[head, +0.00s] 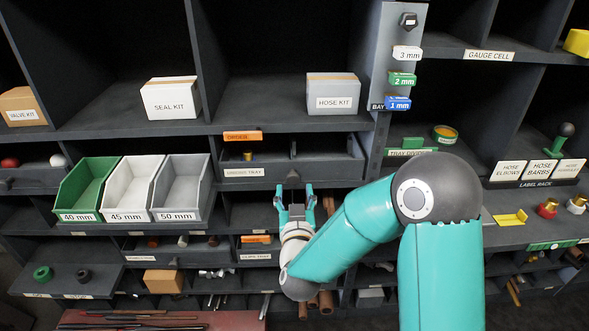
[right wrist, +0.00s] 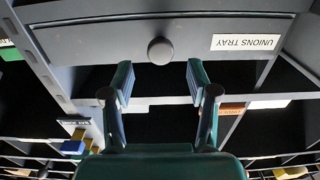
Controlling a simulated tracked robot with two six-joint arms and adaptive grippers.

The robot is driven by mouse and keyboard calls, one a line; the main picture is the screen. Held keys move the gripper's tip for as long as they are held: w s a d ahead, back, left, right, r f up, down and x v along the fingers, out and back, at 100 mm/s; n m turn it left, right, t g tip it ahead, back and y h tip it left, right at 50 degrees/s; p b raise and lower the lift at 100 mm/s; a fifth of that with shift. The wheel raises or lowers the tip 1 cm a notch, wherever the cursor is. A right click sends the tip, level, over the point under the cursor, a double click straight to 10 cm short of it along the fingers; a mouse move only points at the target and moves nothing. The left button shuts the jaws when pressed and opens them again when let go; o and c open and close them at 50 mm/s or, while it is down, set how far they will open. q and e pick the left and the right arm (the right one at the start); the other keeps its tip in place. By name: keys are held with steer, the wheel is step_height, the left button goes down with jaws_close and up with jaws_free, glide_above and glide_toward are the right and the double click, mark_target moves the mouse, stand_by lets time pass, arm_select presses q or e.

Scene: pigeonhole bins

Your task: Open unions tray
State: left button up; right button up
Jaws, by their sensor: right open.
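The unions tray (head: 330,170) is a dark grey drawer in the middle of the shelving, with a white label on its front. In the right wrist view its front (right wrist: 100,45) shows upside down, with a round grey knob (right wrist: 162,50) at mid-width. My right gripper (head: 294,203) is just below and in front of the tray front in the head view. In the right wrist view the open, empty fingers (right wrist: 162,82) stand apart, with the knob beyond their tips and between them sideways. They do not appear to touch it. My left gripper is out of view.
An orange tag (head: 243,136) sits above the tray's left end. Green, white and grey bins (head: 180,188) stand to the left. The clips tray (head: 256,256) is below. My right arm covers the shelves at lower right.

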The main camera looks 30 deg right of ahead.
mark_target(294, 180)
arm_select(q)
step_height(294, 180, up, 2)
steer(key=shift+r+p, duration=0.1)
steer(key=shift+p, duration=0.65)
arm_select(e)
steer(key=x, duration=0.5)
steer(key=shift+w+d, duration=0.2)
steer(key=shift+w, duration=0.15)
steer(key=shift+c, duration=0.4)
